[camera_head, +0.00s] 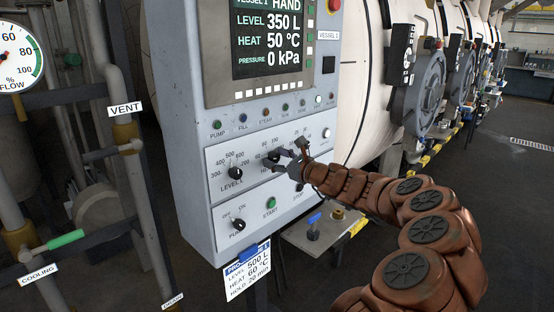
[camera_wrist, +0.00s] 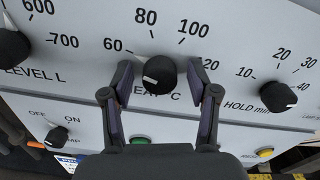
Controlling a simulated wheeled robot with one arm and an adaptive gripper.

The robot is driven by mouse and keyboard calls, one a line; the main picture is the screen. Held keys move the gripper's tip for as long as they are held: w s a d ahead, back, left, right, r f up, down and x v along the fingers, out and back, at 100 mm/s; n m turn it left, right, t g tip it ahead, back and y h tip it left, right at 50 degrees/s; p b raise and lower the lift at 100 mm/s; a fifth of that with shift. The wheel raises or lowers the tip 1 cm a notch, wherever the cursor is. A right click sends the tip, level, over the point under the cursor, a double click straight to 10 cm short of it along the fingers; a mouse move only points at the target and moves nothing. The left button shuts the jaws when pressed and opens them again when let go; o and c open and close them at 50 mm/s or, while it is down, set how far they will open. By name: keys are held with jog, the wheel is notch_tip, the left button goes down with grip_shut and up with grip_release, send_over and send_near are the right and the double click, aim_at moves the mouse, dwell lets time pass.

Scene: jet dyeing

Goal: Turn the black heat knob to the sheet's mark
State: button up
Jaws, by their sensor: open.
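The black heat knob (camera_wrist: 161,74) sits on the white panel under a scale showing 60, 80, 100 and 120 in the wrist view. Its white pointer points left and slightly down, below the 60 mark. My gripper (camera_wrist: 160,92) is open, with one finger on each side of the knob and small visible gaps. In the head view the knob (camera_head: 273,155) is partly covered by my gripper (camera_head: 289,155). The sheet (camera_head: 247,275) hangs below the panel and reads LEVEL 500 L, HEAT 60 °C, HOLD 20 min. The display (camera_head: 270,40) shows HEAT 50 °C.
The level knob (camera_wrist: 12,46) is left of the heat knob and the hold knob (camera_wrist: 278,96) is right. The pump knob (camera_wrist: 57,137), green start button (camera_wrist: 141,141) and a yellow button (camera_wrist: 265,153) are below. Pipes (camera_head: 125,130) stand left of the panel.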

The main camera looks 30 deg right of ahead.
jog(key=v, duration=1.2)
dwell(0.7)
